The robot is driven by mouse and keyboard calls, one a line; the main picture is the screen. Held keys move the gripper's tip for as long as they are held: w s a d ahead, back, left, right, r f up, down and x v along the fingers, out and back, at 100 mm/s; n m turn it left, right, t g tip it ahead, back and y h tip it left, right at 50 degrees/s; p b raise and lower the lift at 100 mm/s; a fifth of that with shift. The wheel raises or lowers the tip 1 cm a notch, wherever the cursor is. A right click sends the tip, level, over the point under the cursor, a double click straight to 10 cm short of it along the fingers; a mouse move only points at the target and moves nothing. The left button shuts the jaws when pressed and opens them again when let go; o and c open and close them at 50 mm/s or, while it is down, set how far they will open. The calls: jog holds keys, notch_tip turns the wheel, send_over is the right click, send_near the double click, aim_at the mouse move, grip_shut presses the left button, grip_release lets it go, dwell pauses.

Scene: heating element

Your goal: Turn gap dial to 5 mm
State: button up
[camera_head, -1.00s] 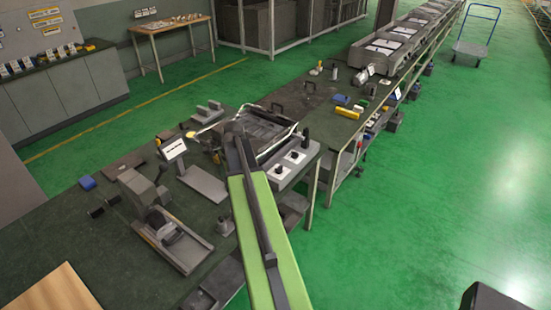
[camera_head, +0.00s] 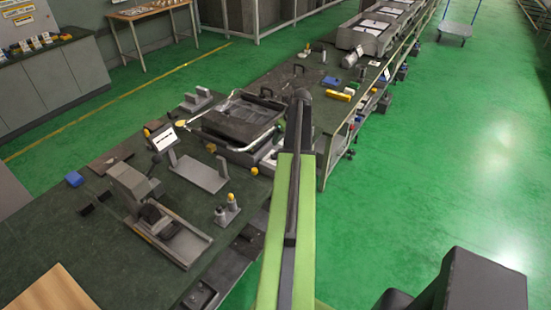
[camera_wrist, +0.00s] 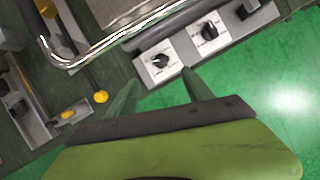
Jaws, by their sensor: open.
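Two black dials sit on white plates on a grey panel (camera_wrist: 185,47) in the wrist view. The nearer dial (camera_wrist: 161,61) is on the left and the other dial (camera_wrist: 210,31) is to its right. Their labels are too small to read, so I cannot tell which is the gap dial or its setting. My gripper (camera_wrist: 161,75) is open and empty, its two fingertips apart, just below the left dial in the picture; I cannot tell its height above the panel. In the head view my green arm hides most of the panel.
A dark tray (camera_head: 240,122) with a bent metal tube (camera_wrist: 100,55) lies beside the panel. A grey stand with a white display (camera_head: 164,139) and a grey device (camera_head: 150,205) are on the bench to the left. Open green floor (camera_head: 440,160) lies to the right.

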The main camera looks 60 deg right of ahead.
aim_at(275, 153)
jog(key=b+x, duration=1)
jog(key=x, duration=0.2)
jog(key=shift+d+f, duration=0.1)
jog(key=shift+f, duration=0.25)
jog(key=shift+r, duration=0.1)
grip_shut()
jog(key=shift+a, duration=0.2)
jog(key=shift+d, duration=0.1)
